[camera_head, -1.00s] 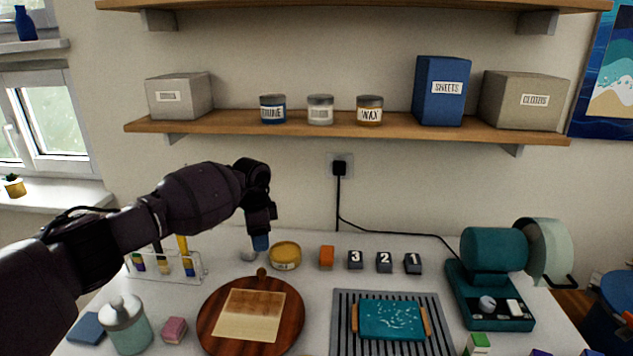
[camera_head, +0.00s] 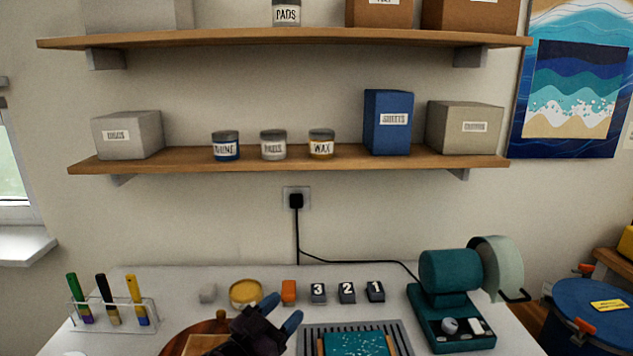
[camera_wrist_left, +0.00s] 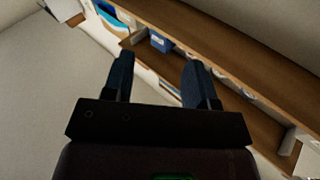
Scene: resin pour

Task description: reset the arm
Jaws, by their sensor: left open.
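My left gripper (camera_head: 281,311) is at the lower middle of the head view, with its two blue fingers apart and nothing between them. It hides part of the round wooden board (camera_head: 178,343) and stands in front of the yellow tin (camera_head: 246,292) and the orange block (camera_head: 289,291). In the left wrist view the open fingers (camera_wrist_left: 158,80) point up toward the wall and shelves, and the gap between them is empty. My right gripper does not show in either view.
A teal tray (camera_head: 355,345) lies on the ribbed grey mat (camera_head: 398,331). A teal machine (camera_head: 450,290) stands at the right, a pen rack (camera_head: 118,316) at the left. Numbered blocks (camera_head: 347,293) line the back. The lower shelf (camera_head: 290,162) crosses the wall above.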

